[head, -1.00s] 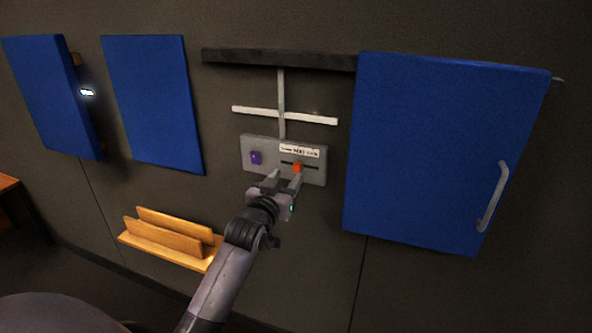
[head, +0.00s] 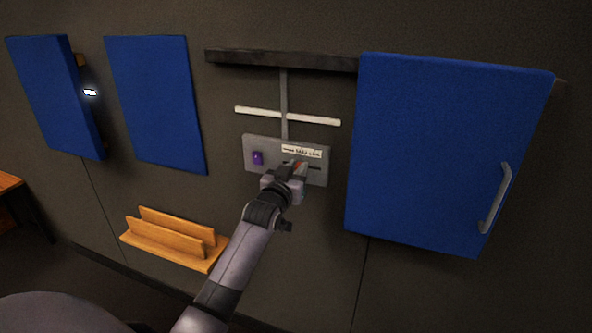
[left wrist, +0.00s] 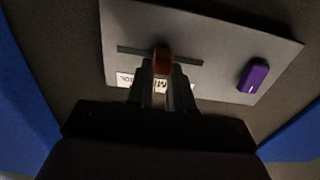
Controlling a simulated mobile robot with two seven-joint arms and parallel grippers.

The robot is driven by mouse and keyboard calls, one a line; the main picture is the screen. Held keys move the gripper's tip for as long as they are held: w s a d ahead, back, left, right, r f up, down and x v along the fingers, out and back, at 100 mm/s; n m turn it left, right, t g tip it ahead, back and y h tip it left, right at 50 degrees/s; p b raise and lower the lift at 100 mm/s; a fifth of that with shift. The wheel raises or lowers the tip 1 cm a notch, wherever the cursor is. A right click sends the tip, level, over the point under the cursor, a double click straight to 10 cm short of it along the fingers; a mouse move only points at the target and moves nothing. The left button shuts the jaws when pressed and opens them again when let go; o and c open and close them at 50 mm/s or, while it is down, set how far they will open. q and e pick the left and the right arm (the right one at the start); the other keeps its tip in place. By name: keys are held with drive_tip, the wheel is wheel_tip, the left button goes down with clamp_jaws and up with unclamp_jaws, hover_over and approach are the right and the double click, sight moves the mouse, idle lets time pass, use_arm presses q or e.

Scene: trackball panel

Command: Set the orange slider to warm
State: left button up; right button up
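The orange slider (left wrist: 162,60) stands near the middle of its dark slot (left wrist: 190,61) on the grey panel (head: 262,141). In the head view the orange slider (head: 299,164) is partly hidden by my left gripper (head: 294,168). In the left wrist view the gripper's fingers (left wrist: 161,68) lie close on both sides of the slider and look shut on it. The white label (head: 302,151) sits along the slot; in the wrist view it is upside down, with "MI" between the fingers, and is otherwise partly covered. My right gripper is not in view.
A purple knob (head: 257,158) sits on the panel's other side. A blue cabinet door (head: 440,150) with a grey handle (head: 495,198) is to the right. A wooden rack (head: 172,240) is at lower left. A white crossbar (head: 310,118) is above the panel.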

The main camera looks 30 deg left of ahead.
sight(287, 160)
use_arm(q)
clamp_jaws()
drive_tip(key=shift+s+a+p, duration=0.2)
drive_tip(key=shift+s+a, duration=0.05)
drive_tip(key=shift+a, duration=0.7)
drive_tip(key=shift+s+a+p, duration=0.15)
drive_tip(key=shift+s+a, duration=0.05)
drive_tip(key=shift+a, duration=0.75)
drive_tip(key=o, duration=0.7)
unclamp_jaws()
drive_tip(key=shift+a, duration=0.1)
drive_tip(key=shift+s, duration=0.1)
drive_tip(key=shift+v, duration=3.55)
